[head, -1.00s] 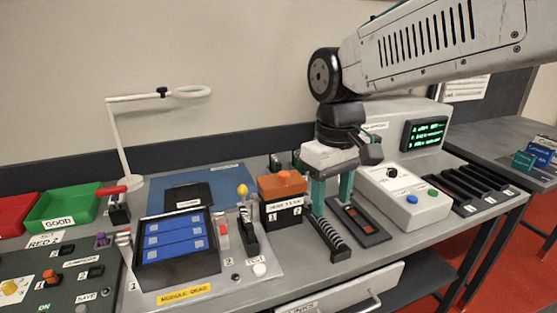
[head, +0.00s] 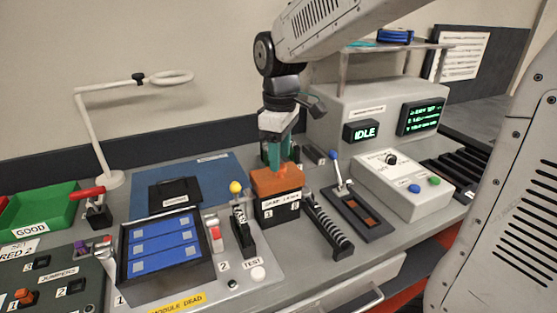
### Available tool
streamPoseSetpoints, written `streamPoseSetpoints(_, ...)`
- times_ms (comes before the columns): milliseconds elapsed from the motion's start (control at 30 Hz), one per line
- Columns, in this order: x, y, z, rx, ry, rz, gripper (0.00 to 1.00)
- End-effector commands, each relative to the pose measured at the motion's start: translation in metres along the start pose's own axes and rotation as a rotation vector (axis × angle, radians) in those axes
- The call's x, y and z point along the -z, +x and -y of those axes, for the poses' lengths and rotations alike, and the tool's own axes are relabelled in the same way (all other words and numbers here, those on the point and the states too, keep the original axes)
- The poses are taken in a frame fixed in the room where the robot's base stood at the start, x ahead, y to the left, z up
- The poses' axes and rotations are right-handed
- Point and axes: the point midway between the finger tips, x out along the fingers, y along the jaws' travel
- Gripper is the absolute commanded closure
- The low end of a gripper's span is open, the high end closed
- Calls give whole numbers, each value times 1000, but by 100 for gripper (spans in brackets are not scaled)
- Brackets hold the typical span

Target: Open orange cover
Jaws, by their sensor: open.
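The orange cover (head: 268,183) sits flat and closed on top of a black box (head: 281,210) with a white label and the numbers 1 and 2, in the middle of the bench. My gripper (head: 276,160) points down just above the cover, its teal fingers over the cover's back part. It is open. One fingertip overlaps the cover's top in the picture; I cannot tell whether it touches. The small knob on the cover is hidden behind the fingers.
A yellow-knobbed lever (head: 237,188) stands left of the box and a ribbed black bar (head: 327,228) right of it. A tray of blue modules (head: 166,280) lies at front left.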

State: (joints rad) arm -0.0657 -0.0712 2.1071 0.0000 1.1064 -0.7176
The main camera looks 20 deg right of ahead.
Motion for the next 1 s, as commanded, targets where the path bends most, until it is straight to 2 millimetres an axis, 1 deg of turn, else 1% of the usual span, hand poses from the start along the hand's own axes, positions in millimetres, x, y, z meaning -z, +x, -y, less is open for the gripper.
streamPoseSetpoints(33,0,7,0,1,0,1,52)
streamPoseSetpoints(100,0,14,1,2,-1,2,52)
streamPoseSetpoints(200,1,20,1,0,-1,0,52)
streamPoseSetpoints(467,1,22,1,-1,-2,-1,52)
streamPoseSetpoints(500,1,21,1,-1,-2,-1,57)
streamPoseSetpoints(567,2,21,1,-1,-2,-1,74)
streamPoseSetpoints(600,2,21,1,-1,-2,-1,85)
streamPoseSetpoints(667,2,21,1,-1,-3,-1,100)
streamPoseSetpoints(867,3,21,2,3,-5,3,100)
streamPoseSetpoints(1000,9,20,6,25,-16,25,100)
